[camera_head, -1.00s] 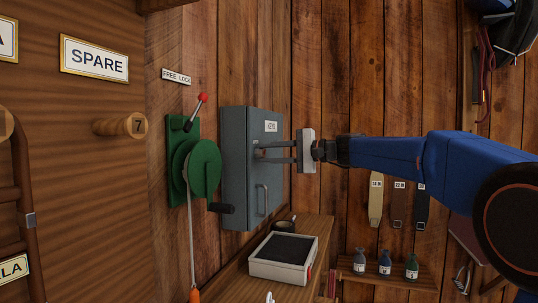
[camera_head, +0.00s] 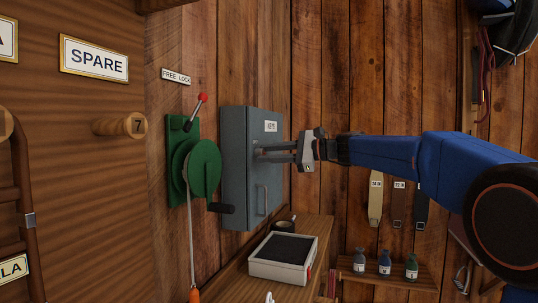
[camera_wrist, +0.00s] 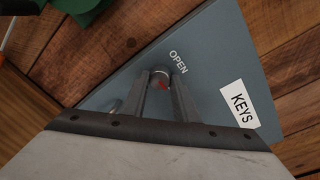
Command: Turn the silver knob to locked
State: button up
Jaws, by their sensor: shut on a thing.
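A grey-blue metal cabinet (camera_head: 240,190) labelled KEYS is on the plank wall in the head view; it also fills much of the wrist view (camera_wrist: 215,60). The silver knob (camera_wrist: 160,76) is on its door, with a red mark on it and the word OPEN (camera_wrist: 178,62) printed beside it. My gripper (camera_head: 262,152) reaches in from the right, its two fingers closed on either side of the knob. In the wrist view the fingertips (camera_wrist: 163,88) hide part of the knob. A LOCKED label is not visible.
A bar handle (camera_head: 262,200) is lower on the door.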

jog(key=shift+f, duration=0.1)
dwell(0.3)
jog(key=o, duration=1.1)
jog(key=shift+c, duration=0.2)
jog(key=v, duration=1.7)
jog(key=shift+d, duration=0.2)
